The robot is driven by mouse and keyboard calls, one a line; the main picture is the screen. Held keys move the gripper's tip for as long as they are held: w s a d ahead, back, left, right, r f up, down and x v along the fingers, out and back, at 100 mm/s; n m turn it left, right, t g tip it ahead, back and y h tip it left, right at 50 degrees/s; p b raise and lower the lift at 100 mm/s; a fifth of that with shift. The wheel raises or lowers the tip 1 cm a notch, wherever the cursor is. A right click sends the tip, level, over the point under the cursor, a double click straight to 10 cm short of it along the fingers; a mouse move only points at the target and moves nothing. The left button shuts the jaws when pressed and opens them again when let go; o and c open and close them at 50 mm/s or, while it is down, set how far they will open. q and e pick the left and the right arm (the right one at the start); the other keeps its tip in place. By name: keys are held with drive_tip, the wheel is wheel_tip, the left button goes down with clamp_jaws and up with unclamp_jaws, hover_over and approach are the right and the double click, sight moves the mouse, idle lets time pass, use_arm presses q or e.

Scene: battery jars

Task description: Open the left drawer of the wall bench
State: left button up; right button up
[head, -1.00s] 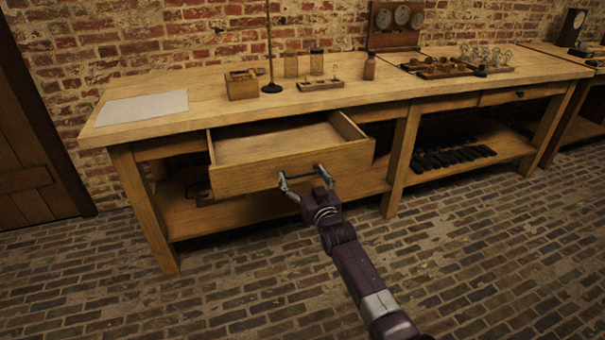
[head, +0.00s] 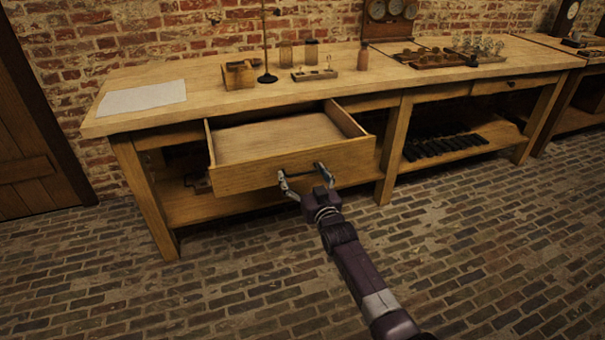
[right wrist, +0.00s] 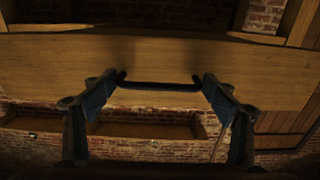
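The left drawer (head: 240,179) of the wall bench (head: 225,97) is pulled well out, and its inside looks empty. My right gripper (head: 303,177) is at the drawer front, with one finger at each end of the dark bar handle. In the right wrist view the handle (right wrist: 160,86) spans between the two fingers of my right gripper (right wrist: 159,84), whose tips seem to touch its ends. My left gripper is not in view.
The bench top holds a white sheet (head: 141,97), a wooden box (head: 239,75), a stand (head: 267,77) and several jars and small trays. A bench leg (head: 394,150) stands right of the drawer. The brick floor (head: 480,250) in front is clear.

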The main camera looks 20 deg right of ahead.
drive_tip(key=shift+o, duration=0.2)
drive_tip(key=s, duration=1.2)
drive_tip(key=shift+d, duration=0.1)
